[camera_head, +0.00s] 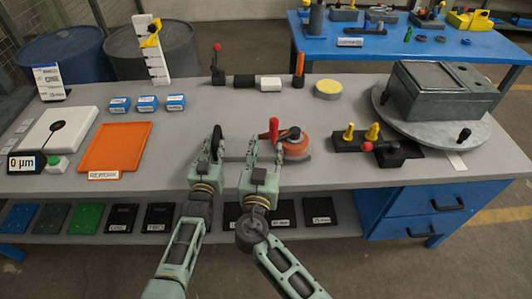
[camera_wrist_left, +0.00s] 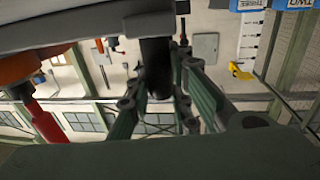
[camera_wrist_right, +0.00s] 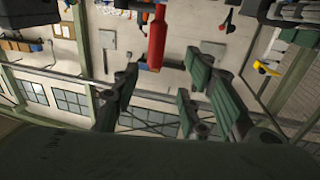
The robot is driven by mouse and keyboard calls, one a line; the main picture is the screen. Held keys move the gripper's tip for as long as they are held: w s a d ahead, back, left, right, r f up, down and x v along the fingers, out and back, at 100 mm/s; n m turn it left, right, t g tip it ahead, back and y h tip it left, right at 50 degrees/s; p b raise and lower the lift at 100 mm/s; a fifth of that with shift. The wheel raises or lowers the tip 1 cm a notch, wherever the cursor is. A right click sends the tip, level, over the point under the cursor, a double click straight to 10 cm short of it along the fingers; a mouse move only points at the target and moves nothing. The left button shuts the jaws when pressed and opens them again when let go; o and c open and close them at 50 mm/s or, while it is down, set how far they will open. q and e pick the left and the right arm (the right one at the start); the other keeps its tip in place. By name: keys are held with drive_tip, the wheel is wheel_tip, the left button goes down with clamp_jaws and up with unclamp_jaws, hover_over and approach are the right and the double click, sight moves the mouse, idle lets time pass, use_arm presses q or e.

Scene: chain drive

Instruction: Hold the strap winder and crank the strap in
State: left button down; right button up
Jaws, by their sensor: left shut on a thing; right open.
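The strap winder has an orange drum (camera_head: 295,146) on the grey bench, with a grey bar running left from it. It has an upright red crank handle (camera_head: 273,128) and a black grip (camera_head: 216,140) at the bar's left end. My left gripper (camera_head: 209,152) is shut on the black grip, whose dark cylinder (camera_wrist_left: 156,66) shows between the fingers in the left wrist view. My right gripper (camera_head: 264,153) is open just in front of the red handle. In the right wrist view the red handle (camera_wrist_right: 157,40) stands beyond the spread fingers. I cannot make out the strap.
An orange tray (camera_head: 115,147) lies to the left, with blue blocks (camera_head: 147,103) behind it. A dark fixture with yellow pegs (camera_head: 373,131) stands to the right, before a round turntable (camera_head: 440,128) bearing a grey box. The bench between tray and winder is mostly clear.

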sight(274, 129)
drive_tip(key=shift+s+a, duration=0.1)
drive_tip(key=shift+s, duration=0.45)
drive_tip(key=w+d+r+n+g, duration=0.1)
drive_tip(key=d+r+n+g, duration=0.15)
drive_tip(key=n, duration=1.85)
drive_tip(key=w+f+n, duration=0.1)
drive_tip(key=w+n, duration=0.2)
drive_tip(key=n, duration=0.2)
drive_tip(key=w+f+n+g+y, duration=0.1)
drive_tip(key=w+n, duration=0.2)
drive_tip(key=n, duration=0.3)
drive_tip(key=w+f+n+y, duration=0.1)
drive_tip(key=w+n, duration=0.3)
drive_tip(key=n, duration=0.1)
drive_tip(key=shift+d+g, duration=0.2)
drive_tip(key=shift+g, duration=0.05)
